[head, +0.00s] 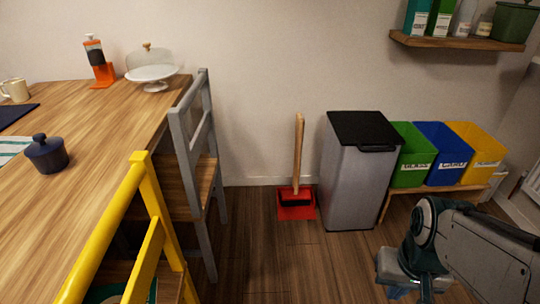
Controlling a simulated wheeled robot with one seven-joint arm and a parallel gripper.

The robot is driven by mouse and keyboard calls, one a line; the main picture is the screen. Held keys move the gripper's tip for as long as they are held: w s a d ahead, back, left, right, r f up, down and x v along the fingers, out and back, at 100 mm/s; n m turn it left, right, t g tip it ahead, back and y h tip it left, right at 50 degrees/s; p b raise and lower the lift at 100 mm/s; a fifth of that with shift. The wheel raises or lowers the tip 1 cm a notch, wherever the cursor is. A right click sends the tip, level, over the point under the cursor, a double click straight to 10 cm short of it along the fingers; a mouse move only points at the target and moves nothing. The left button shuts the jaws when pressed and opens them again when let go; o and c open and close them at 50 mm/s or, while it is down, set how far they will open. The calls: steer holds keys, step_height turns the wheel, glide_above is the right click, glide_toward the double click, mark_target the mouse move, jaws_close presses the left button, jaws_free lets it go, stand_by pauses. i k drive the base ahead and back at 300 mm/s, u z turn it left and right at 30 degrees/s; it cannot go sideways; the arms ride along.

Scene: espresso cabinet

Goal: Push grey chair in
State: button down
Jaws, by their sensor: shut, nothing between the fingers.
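The grey chair (178,135) stands at the right side of the wooden table (80,119). Its slatted grey backrest faces right into the room, and its wooden seat (206,180) shows between the backrest and the table edge. The seat's far part is hidden by the frame. The chair is upright with its legs on the floor. My arm shows at the lower right, well apart from the chair, with open floor between them. I cannot make out my gripper's fingers in this view.
A yellow chair (150,235) stands nearer, at the same table side. A red dustpan (296,204) with a wooden handle leans at the wall. A grey bin (350,180) and green, blue and yellow boxes (471,151) stand right of it. Floor (290,260) between chairs and bin is clear.

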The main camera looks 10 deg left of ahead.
mark_target(187, 178)
steer(key=z, duration=0.05)
steer(key=i, duration=0.85)
steer(key=u, duration=0.85)
steer(key=i, duration=1)
steer(key=u, duration=0.95)
